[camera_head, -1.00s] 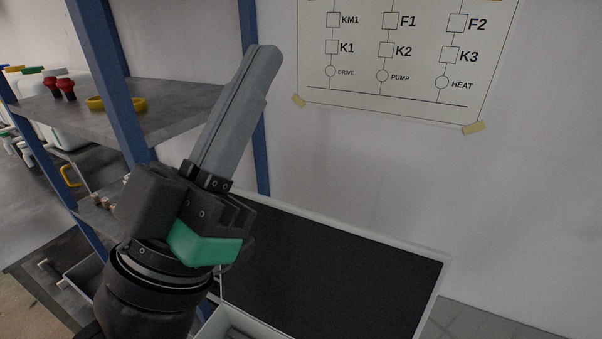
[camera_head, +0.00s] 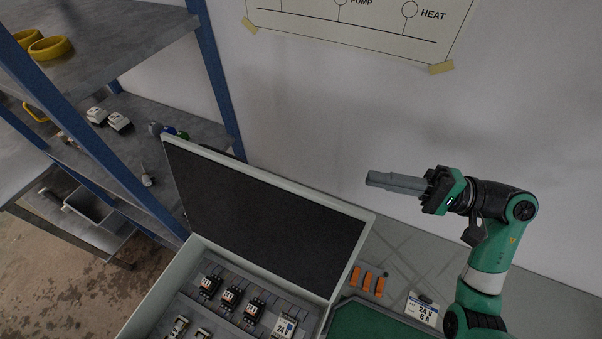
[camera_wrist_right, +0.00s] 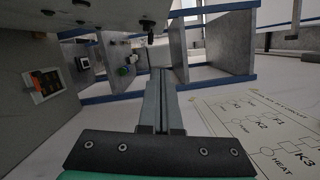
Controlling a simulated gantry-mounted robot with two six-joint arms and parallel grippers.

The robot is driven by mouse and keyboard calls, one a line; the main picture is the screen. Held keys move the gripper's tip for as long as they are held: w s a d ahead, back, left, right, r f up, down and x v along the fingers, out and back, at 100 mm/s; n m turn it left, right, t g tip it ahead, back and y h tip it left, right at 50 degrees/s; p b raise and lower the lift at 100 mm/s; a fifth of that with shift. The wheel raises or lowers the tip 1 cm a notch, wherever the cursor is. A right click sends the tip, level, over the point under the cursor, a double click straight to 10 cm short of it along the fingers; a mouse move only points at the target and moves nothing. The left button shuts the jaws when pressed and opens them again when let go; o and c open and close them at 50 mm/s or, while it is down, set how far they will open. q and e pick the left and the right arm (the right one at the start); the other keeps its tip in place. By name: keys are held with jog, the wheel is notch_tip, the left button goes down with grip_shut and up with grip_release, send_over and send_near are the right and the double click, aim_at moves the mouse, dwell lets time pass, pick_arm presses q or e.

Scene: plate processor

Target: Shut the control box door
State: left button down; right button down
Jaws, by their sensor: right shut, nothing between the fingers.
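The control box door (camera_head: 265,209) stands open and tilted up at the back of the control box, its dark inner face toward the head camera. The open control box (camera_head: 156,295) holds several black components on rails and a white 24 V unit. My right gripper (camera_head: 370,179) is shut and empty. In the head view it is to the right of the door's upper right corner, apart from it, in front of the wall. In the right wrist view the closed fingers (camera_wrist_right: 161,90) point away from the camera. My left gripper is not in view.
A blue-framed shelf (camera_head: 150,120) with yellow rings and small parts stands at the left. A wiring diagram (camera_head: 350,25) hangs on the wall.

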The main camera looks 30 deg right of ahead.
jog(key=w+a+r+p, duration=0.1)
jog(key=w+a, duration=0.1)
jog(key=a, duration=0.3)
jog(key=w+a+p, duration=0.2)
jog(key=a, duration=0.3)
jog(key=shift+w+a+r, duration=0.25)
jog(key=shift+a+r, duration=0.1)
jog(key=shift+a, duration=0.05)
